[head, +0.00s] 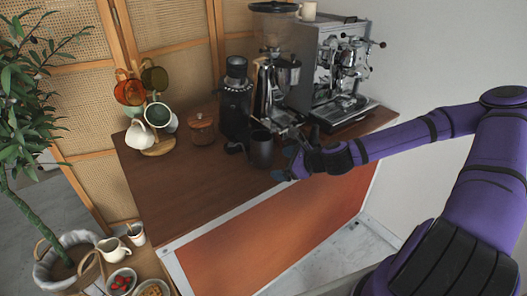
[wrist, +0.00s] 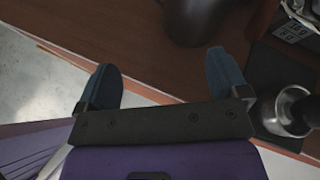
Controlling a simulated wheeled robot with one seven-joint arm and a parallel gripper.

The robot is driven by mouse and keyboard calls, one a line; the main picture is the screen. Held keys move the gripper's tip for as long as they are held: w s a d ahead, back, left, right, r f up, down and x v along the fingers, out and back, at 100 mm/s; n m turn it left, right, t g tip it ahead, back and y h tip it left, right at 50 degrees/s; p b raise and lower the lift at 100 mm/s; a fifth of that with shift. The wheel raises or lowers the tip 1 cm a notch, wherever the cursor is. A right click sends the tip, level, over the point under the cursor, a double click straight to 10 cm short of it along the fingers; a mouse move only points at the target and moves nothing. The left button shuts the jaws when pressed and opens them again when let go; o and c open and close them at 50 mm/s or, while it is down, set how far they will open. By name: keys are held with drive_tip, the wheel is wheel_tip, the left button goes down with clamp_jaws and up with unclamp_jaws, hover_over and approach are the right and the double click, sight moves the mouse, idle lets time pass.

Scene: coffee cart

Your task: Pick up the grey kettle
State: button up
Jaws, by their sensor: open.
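The grey kettle (head: 261,150) appears as a dark grey vessel near the front edge of the cart top, with a dark handle-like part on its left. In the wrist view its dark rounded body (wrist: 195,18) shows at the top, cut off by the frame. My gripper (head: 287,165) is at the front edge, just right of and in front of the kettle. In the wrist view my gripper (wrist: 160,62) has its two blue fingers wide apart with nothing between them. The kettle lies beyond the fingertips, nearer the right finger, and appears apart from them.
An espresso machine (head: 340,75), a grinder (head: 236,100) and a steel vessel (head: 264,95) stand behind the kettle. A mug tree (head: 158,145) and a lidded jar (head: 202,128) stand left. A metal round part (wrist: 290,108) is right of my gripper. The left-front wood top is clear.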

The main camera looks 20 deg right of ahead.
sight(271, 152)
drive_tip(key=m, duration=0.1)
drive_tip(key=w+d+r+m+t, duration=0.1)
drive_tip(key=w+d+m+t, duration=0.1)
drive_tip(key=shift+d+r+m+h, duration=0.2)
drive_tip(key=shift+r+m+h, duration=0.1)
drive_tip(key=shift+m, duration=0.1)
drive_tip(key=x, duration=1)
drive_tip(key=shift+w+a+f, duration=0.2)
drive_tip(key=shift+w, duration=0.05)
drive_tip(key=c, duration=0.8)
drive_tip(key=shift+c, duration=0.3)
drive_tip(key=shift+r, duration=0.15)
